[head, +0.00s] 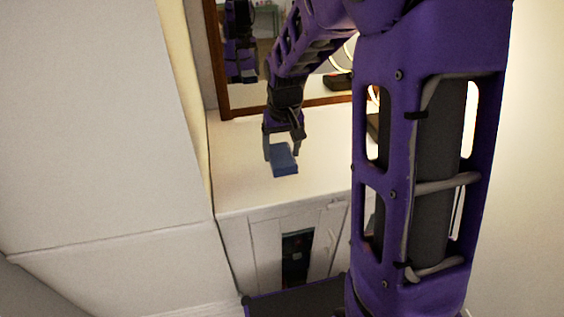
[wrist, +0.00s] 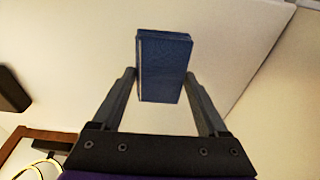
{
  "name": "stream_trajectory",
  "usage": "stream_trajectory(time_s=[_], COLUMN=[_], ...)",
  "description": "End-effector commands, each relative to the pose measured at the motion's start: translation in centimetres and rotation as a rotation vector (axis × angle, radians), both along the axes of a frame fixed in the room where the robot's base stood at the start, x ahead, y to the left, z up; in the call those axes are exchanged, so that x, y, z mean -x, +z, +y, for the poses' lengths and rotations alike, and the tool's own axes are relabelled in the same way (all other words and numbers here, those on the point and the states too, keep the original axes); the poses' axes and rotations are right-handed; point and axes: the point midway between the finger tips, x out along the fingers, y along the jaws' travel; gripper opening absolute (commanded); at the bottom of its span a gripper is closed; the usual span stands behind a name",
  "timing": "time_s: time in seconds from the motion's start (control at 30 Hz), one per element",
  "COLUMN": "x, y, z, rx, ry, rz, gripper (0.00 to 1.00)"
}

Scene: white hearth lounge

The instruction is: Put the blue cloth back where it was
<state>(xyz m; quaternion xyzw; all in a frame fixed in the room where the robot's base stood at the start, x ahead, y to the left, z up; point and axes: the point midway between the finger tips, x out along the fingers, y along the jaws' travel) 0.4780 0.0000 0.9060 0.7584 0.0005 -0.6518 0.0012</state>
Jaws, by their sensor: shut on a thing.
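The blue cloth (head: 285,161) looks like a flat folded block. My gripper (head: 282,152) is shut on it, with one finger on each side, over the white cabinet top (head: 240,185). In the wrist view the cloth (wrist: 164,68) sits between the fingertips of my gripper (wrist: 160,76) and sticks out past them. I cannot tell whether its underside touches the cabinet top or hangs just above it.
A wood-framed mirror (head: 226,105) stands at the back of the cabinet top. A dark object (head: 338,82) lies at the back right, partly behind my arm. A white wall block (head: 95,120) borders the left side. The cabinet top around the cloth is clear.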

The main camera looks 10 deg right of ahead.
Motion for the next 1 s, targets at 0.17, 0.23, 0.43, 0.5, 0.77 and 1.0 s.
stream_trajectory(time_s=[0.17,0.23,0.43,0.5,0.77,1.0], x=[0.1,0.1,0.0,0.0,0.0,0.0], y=[-2.5,-3.4,-3.5,-3.5,-3.7,-3.3], z=[0.0,0.0,0.0,0.0,0.0,0.0], rx=[-0.001,-0.001,-0.001,-0.001,-0.001,-0.001], ry=[-0.001,-0.002,-0.002,-0.002,-0.002,-0.002], rz=[0.004,0.004,0.001,0.001,0.001,0.001], gripper=[0.32,0.32,0.32,0.32,1.0,1.0])
